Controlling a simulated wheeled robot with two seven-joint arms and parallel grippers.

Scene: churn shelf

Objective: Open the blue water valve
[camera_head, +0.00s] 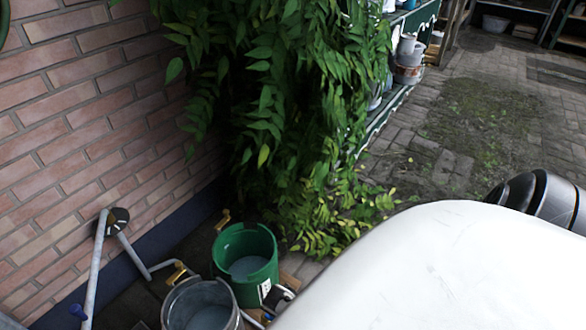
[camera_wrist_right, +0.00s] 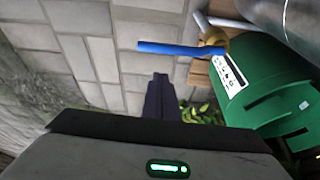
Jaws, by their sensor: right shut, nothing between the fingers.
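A long blue valve lever (camera_wrist_right: 180,48) shows in the right wrist view, joined at its right end to a brass fitting (camera_wrist_right: 215,40) on a grey pipe. My right gripper (camera_wrist_right: 160,82) is shut and empty, its dark fingers below the lever in the picture; a gap shows between them. My pale arm covers the lower right there. My left gripper is not in view.
A green bucket (camera_head: 228,263) and a metal bucket (camera_head: 180,308) stand close together by the brick wall (camera_head: 60,130). The green bucket (camera_wrist_right: 255,90) is right of the lever in the wrist view. Leafy plants (camera_head: 270,90) hang over the wall. Paving (camera_head: 440,120) is open at the upper right.

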